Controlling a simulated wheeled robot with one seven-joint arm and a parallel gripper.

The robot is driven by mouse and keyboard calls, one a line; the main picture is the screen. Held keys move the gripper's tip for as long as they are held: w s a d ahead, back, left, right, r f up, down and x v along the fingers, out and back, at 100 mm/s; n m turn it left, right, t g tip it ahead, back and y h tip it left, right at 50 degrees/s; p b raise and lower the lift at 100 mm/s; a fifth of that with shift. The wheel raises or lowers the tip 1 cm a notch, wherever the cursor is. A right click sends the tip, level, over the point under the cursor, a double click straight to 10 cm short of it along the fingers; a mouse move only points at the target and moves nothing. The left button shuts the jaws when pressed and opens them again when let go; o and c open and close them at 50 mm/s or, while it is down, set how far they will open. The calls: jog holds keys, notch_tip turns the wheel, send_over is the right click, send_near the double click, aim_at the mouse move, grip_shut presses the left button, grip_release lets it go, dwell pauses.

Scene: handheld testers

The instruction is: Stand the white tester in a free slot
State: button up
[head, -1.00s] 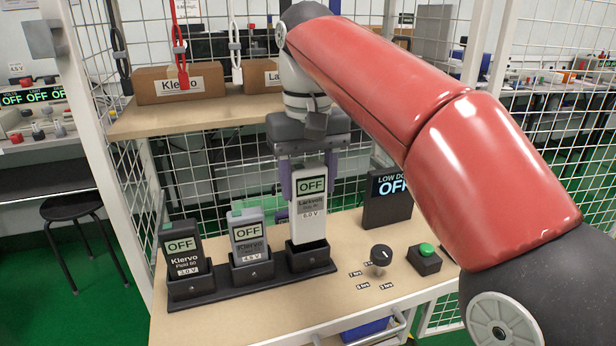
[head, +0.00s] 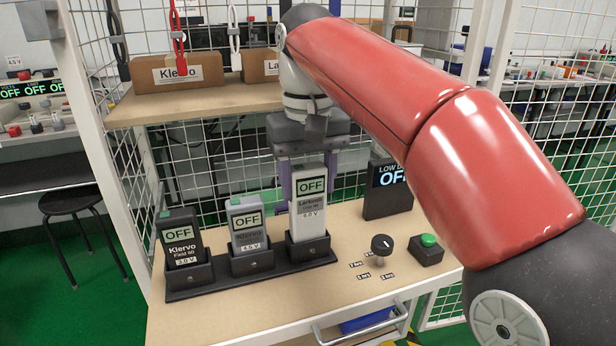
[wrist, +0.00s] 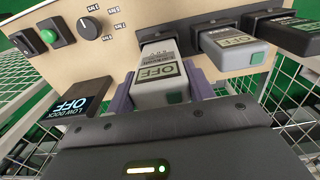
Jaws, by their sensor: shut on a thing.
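The white tester (head: 310,205) stands upright in the right-hand slot of the black rack (head: 235,282), its lower end inside the slot and its screen reading OFF. My gripper (head: 308,180) is shut on it from behind and above, with the purple fingers at its sides. In the wrist view the white tester (wrist: 158,85) sits between the fingers, its base in the slot. A dark tester (head: 181,240) stands in the left slot and a grey tester (head: 246,228) in the middle slot.
Right of the rack are a black dial (head: 381,245), a green button box (head: 427,248) and a LOW DOCK display (head: 388,188). A shelf (head: 190,102) with boxes and hanging cords is above. Wire mesh encloses the back and sides.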

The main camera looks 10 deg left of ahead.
jog(key=shift+f+b, duration=0.9)
jog(key=shift+f, duration=0.5)
jog(key=o, duration=1.2)
jog(key=shift+c, duration=0.2)
notch_tip(320, 180, up, 8)
jog(key=p, duration=0.3)
jog(key=shift+f, duration=0.1)
jog(key=s+d+f+m+t, duration=0.2)
jog(key=s+d+f, duration=0.15)
jog(key=d, duration=0.45)
jog(key=s+d+f+m+t, duration=0.15)
jog(key=d+f, duration=0.25)
jog(key=d, duration=0.4)
jog(key=s+d+f+m+t, duration=0.2)
jog(key=s+d+f+m, duration=0.1)
jog(key=s+d+f, duration=0.6)
notch_tip(320, 180, down, 4)
jog(key=shift+s+d+f, duration=0.15)
jog(key=shift+s+d, duration=0.2)
jog(key=shift+d, duration=0.1)
